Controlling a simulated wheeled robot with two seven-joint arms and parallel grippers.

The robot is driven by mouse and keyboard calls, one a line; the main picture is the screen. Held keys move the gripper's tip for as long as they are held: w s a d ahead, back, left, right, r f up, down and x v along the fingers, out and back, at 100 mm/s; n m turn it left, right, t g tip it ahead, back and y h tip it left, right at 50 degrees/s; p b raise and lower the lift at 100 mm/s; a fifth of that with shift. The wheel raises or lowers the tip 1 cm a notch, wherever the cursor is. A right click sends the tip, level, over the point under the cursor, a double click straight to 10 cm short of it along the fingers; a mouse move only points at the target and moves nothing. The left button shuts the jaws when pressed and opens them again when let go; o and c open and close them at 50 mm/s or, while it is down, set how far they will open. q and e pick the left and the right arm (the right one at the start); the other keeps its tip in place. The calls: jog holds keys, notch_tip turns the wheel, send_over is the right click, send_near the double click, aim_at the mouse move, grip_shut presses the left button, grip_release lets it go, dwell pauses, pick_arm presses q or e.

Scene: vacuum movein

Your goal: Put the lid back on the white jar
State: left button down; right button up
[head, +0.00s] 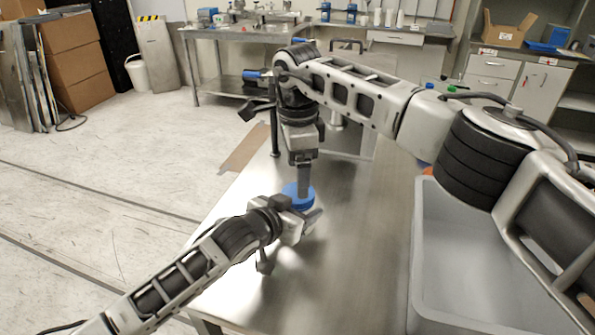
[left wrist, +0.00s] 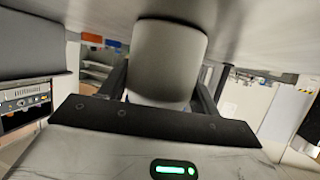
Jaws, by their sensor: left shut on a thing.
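The white jar (left wrist: 168,62) stands between the two fingers of my left gripper (left wrist: 160,85) in the left wrist view. In the head view my left gripper (head: 303,224) is shut on the jar low over the steel table, and the jar is mostly hidden there. The blue lid (head: 291,190) shows as a round disc right above my left gripper, at the jar's top. My right gripper (head: 303,182) points straight down, with its fingertips at the lid. Whether it grips the lid, and whether the lid is seated on the jar, I cannot tell.
The steel table (head: 350,235) is bare around the jar. A grey bin (head: 425,235) stands at its right side, partly behind my right arm. Blue and green bottle tops (head: 451,89) show behind that arm. Another bench (head: 235,32) stands at the back.

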jog(key=shift+o, duration=1.4)
notch_tip(320, 180, up, 12)
pick_arm(q)
jog(key=shift+c, duration=1.3)
grip_release()
jog(key=shift+s, duration=0.15)
jog(key=v, duration=1.5)
jog(key=shift+s+a, duration=0.25)
jog(key=shift+s, duration=0.05)
pick_arm(e)
jog(key=shift+f, duration=0.1)
pick_arm(q)
jog(key=shift+r, duration=0.15)
